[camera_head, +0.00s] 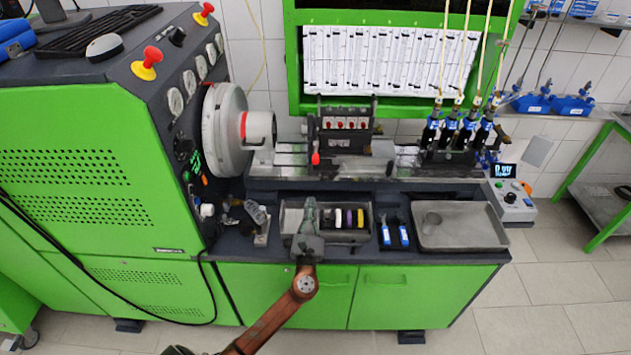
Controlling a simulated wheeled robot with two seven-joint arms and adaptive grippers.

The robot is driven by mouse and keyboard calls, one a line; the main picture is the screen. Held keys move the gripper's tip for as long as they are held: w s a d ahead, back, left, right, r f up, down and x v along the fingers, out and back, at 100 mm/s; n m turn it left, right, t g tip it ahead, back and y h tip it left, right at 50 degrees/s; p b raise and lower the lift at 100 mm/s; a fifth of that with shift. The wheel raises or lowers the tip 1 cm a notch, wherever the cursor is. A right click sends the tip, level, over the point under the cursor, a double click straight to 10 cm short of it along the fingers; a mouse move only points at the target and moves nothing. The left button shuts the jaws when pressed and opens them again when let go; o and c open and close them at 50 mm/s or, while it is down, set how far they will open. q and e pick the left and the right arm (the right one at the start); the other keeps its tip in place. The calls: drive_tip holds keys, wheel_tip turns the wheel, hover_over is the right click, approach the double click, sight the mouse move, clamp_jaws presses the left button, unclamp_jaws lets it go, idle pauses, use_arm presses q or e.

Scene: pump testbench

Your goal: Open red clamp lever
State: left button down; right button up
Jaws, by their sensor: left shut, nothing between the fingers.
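The red clamp lever (315,158) shows as a small red-tipped handle at the left front of the clamp fixture (345,124) on the bench's machine bed. It points down toward the front, and its pivot is too small to make out. My left gripper (310,203) is on an arm that comes up from the bottom of the picture. It is shut and empty, below the lever in the picture and apart from it, over the left part of the parts tray. My right gripper is not in view.
The parts tray (345,236) holds several coloured rings. The round chuck (226,130) stands left of the fixture. Blue injectors with hoses (450,130) stand to the right.

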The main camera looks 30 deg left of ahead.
sight(316, 152)
use_arm(q)
drive_tip(key=w+a+r+p, duration=0.2)
drive_tip(key=w+a+r, duration=0.2)
drive_tip(key=w+r, duration=0.2)
drive_tip(key=w, duration=0.2)
drive_tip(key=shift+w+r, duration=0.15)
drive_tip(key=shift+w, duration=0.15)
drive_tip(key=shift+a, duration=0.1)
